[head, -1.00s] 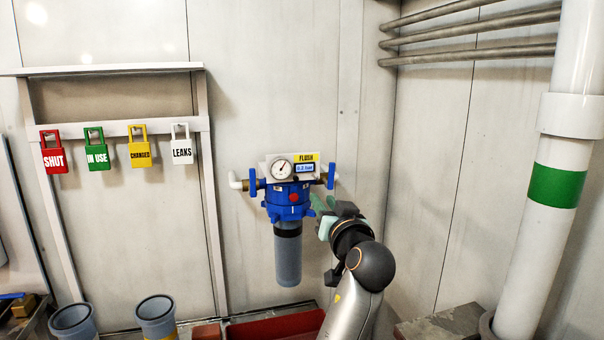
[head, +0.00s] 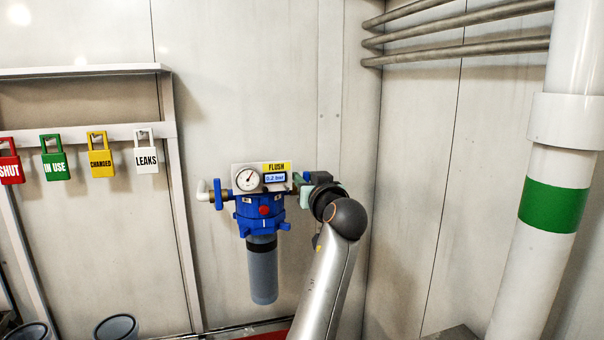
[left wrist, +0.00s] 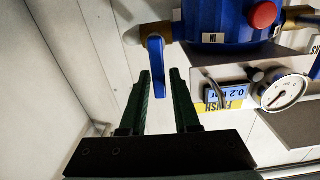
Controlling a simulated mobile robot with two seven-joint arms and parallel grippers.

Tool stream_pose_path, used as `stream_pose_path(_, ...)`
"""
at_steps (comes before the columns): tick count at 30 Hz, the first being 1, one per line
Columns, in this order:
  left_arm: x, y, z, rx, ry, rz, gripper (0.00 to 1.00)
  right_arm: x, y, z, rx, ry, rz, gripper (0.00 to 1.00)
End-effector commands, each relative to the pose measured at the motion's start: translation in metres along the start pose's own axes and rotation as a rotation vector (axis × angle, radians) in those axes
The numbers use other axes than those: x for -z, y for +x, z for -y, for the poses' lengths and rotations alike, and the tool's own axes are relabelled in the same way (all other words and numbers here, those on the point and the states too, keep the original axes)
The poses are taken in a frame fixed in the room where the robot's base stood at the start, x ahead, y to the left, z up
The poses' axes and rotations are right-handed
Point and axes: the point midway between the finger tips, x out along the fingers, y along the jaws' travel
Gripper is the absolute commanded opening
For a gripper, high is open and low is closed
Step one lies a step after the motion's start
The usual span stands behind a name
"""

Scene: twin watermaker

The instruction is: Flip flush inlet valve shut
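The flush filter unit (head: 262,212) is a blue housing with a grey bowl, gauge and yellow FLUSH tag on the wall. In the left wrist view, an "IN" label marks the side near my gripper. The inlet valve's blue lever (left wrist: 156,62) stands crosswise to its brass pipe there. My left gripper (left wrist: 161,76) is open, with the lever's end between its dark green fingertips; contact cannot be told. In the head view my left gripper (head: 302,186) covers this valve. The other blue valve lever (head: 218,194) is upright on the left side. My right gripper is not in view.
Red, green, yellow and white tags (head: 147,158) hang on a rail at left. A white pipe with a green band (head: 550,207) stands at right. Grey pipes (head: 455,48) run along the upper right wall. Open grey cups (head: 116,327) stand at lower left.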

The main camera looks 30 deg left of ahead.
Motion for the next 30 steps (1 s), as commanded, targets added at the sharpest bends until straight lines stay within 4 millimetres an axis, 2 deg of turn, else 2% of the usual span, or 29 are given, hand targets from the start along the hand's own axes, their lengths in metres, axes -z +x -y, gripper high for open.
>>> stream_pose_path(1,0.001,0.009,0.001,0.002,0.001,0.001,0.30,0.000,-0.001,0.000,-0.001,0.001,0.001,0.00)
stream_pose_path(6,0.000,0.025,0.000,0.000,-0.001,0.001,0.30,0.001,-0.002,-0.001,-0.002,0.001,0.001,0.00)
stream_pose_path(17,0.000,0.030,0.000,0.000,-0.001,0.000,0.30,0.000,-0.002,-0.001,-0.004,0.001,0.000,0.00)
stream_pose_path(25,0.000,0.030,0.000,0.000,0.000,0.001,0.02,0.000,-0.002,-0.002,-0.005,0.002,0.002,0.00)
stream_pose_path(30,-0.001,0.030,0.000,0.000,0.000,0.001,0.00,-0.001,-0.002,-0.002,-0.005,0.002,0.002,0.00)
